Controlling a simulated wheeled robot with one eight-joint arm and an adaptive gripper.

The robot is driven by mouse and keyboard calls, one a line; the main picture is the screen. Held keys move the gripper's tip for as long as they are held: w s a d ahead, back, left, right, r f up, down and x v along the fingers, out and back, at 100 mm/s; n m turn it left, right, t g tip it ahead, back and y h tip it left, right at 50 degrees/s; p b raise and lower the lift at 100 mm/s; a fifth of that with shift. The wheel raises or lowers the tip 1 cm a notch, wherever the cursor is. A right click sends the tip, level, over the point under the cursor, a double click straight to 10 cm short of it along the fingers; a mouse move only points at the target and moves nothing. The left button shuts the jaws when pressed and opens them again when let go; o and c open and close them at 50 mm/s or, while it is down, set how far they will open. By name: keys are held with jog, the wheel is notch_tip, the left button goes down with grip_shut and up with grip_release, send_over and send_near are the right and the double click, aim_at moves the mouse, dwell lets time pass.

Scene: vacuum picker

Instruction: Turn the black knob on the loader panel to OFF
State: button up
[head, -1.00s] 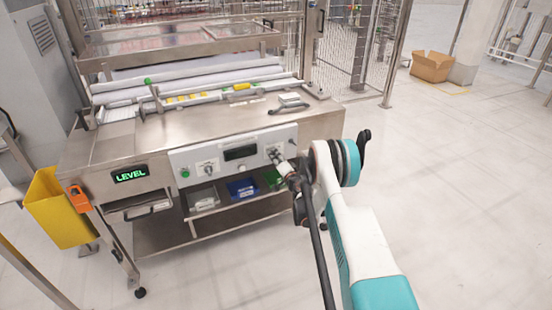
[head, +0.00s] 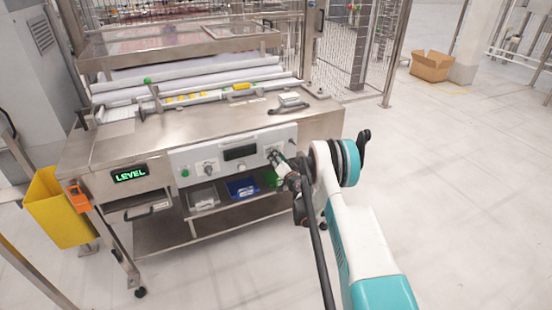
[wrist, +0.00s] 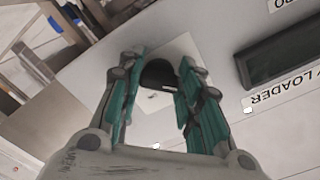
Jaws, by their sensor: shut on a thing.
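The loader panel (head: 215,155) is a white plate on the front of the steel machine. The black knob (wrist: 158,73) sits on a pale square plate in the wrist view, right of the panel's dark display in the head view. My gripper (wrist: 163,65) has its teal-padded fingers on either side of the knob and is shut on it. In the head view my gripper (head: 272,155) reaches the panel's right part and hides most of the knob. The knob's markings are too small to read.
The dark display (head: 240,153), another knob (head: 207,168) and a green button (head: 185,173) are on the same panel. A blue bin (head: 243,188) stands on the shelf below. A yellow bin (head: 60,207) hangs at the left.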

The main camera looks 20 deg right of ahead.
jog(key=shift+a+f, duration=0.1)
jog(key=o, duration=1.1)
jog(key=shift+c, duration=0.2)
jog(key=s, duration=0.7)
jog(key=shift+s, duration=0.3)
